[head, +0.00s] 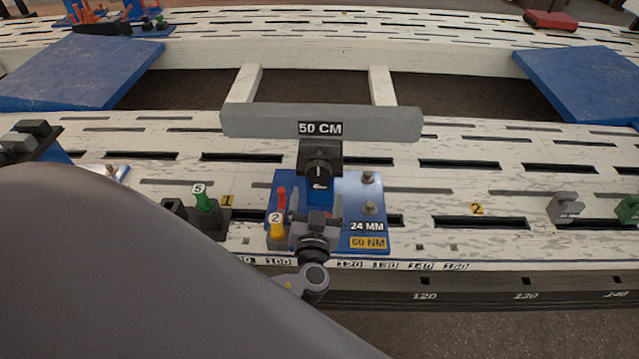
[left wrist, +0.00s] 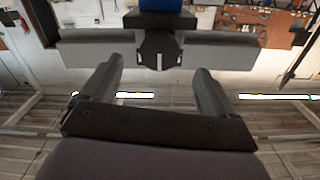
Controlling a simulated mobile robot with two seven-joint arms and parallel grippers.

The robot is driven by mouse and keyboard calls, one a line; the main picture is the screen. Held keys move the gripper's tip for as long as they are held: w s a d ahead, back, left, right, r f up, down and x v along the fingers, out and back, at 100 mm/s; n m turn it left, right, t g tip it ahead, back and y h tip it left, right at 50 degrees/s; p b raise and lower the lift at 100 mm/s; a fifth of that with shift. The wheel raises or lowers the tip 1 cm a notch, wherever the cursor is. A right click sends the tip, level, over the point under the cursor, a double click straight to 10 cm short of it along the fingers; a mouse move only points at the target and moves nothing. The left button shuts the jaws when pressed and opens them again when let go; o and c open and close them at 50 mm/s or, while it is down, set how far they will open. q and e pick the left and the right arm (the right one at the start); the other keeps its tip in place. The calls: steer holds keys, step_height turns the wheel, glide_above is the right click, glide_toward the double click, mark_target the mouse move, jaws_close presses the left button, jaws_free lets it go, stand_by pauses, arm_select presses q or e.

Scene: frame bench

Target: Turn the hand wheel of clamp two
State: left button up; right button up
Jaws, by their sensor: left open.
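A dark clamp head with a round black hand wheel (head: 319,171) stands on a blue base plate (head: 374,205) marked 24 MM and 60 NM. A grey bar (head: 380,122) labelled 50 CM lies across behind it. My left gripper (head: 316,216) is open and empty, in front of the wheel. In the left wrist view the wheel (left wrist: 158,50), with a white mark, shows ahead between the open fingers (left wrist: 158,68), with no visible contact. The bar (left wrist: 220,54) spans behind it. A yellow tag 2 (head: 477,208) is on the bench to the right. My right gripper is out of view.
A green handle tagged 5 (head: 204,202) is farther left. Grey (head: 565,207) and green (head: 628,209) pieces stand right. The slotted bench (head: 450,185) between is clear.

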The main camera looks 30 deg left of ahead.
mark_target(318, 176)
arm_select(q)
steer(key=x, duration=0.5)
steer(key=shift+w+a+r, duration=0.1)
steer(key=shift+w+r, duration=0.1)
steer(key=shift+w, duration=0.1)
steer(key=shift+x, duration=0.85)
steer(key=c, duration=1.1)
